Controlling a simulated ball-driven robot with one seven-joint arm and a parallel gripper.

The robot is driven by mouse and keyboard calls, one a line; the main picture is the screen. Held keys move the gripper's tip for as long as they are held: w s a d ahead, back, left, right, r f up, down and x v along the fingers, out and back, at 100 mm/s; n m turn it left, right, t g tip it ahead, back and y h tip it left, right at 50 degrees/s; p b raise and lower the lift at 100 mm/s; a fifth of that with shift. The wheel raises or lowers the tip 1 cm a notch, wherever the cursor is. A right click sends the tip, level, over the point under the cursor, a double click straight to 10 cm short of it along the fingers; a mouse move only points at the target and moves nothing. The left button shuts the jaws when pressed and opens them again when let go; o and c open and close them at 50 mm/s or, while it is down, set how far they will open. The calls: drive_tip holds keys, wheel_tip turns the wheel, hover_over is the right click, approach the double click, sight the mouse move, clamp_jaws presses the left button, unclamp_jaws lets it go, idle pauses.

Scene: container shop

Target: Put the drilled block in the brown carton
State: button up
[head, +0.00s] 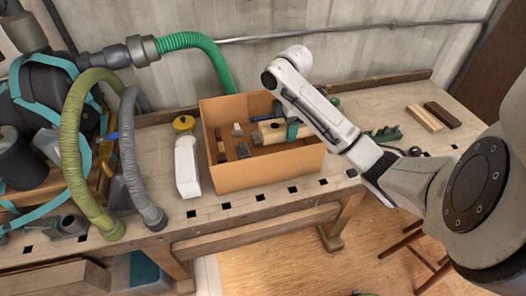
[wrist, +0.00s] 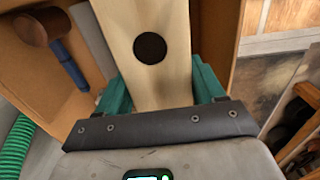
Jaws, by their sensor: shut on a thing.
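The drilled block (head: 268,135) is a pale wooden bar with a round dark hole. In the head view it lies across the opening of the brown carton (head: 265,170), on its right half. My gripper (head: 292,130) has teal fingers and is shut on the block. In the wrist view the block (wrist: 150,85) runs between the fingers of my gripper (wrist: 162,88), with its hole beyond them. Carton walls (wrist: 220,35) show on both sides of it. I cannot tell whether the block touches the carton's bottom or contents.
Several small tools lie in the carton, including a mallet with a blue handle (wrist: 68,65). A pale wooden bar (head: 424,118) and a dark bar (head: 442,115) lie right on the workbench (head: 160,205).

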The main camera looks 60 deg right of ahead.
drive_tip(key=shift+f+b, duration=2.85)
drive_tip(key=shift+f, duration=1.95)
drive_tip(key=shift+f, duration=0.4)
drive_tip(key=shift+f, duration=0.2)
drive_tip(key=o, duration=1.3)
drive_tip(key=shift+r, duration=0.1)
